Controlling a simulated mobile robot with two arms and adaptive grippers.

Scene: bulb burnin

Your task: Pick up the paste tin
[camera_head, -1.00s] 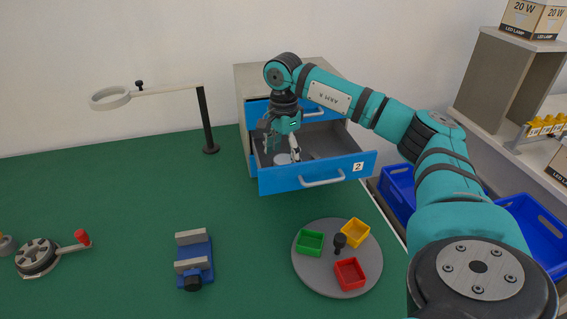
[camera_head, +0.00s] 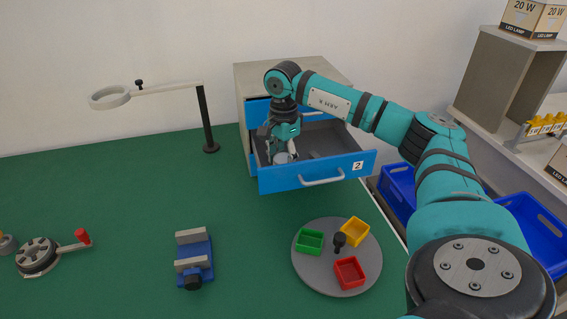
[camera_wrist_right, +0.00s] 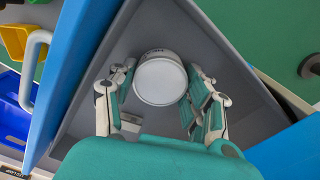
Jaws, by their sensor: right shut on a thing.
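The paste tin, a round light tin with a white lid (camera_wrist_right: 160,82), is inside the open drawer marked 2 (camera_head: 320,172). It also shows small in the head view (camera_head: 281,158), partly hidden by the gripper. My right gripper (camera_head: 284,152) reaches down into the drawer from above. In the right wrist view its fingers (camera_wrist_right: 160,98) stand on either side of the tin and are shut on it. Whether the tin is off the drawer floor I cannot tell. My left gripper is not in view.
Drawer walls surround the gripper closely. A small grey object (camera_wrist_right: 131,122) lies in the drawer near the tin. On the green table are a ring stand (camera_head: 207,125), a blue vise (camera_head: 194,262) and a round tray (camera_head: 322,282) with colored bins.

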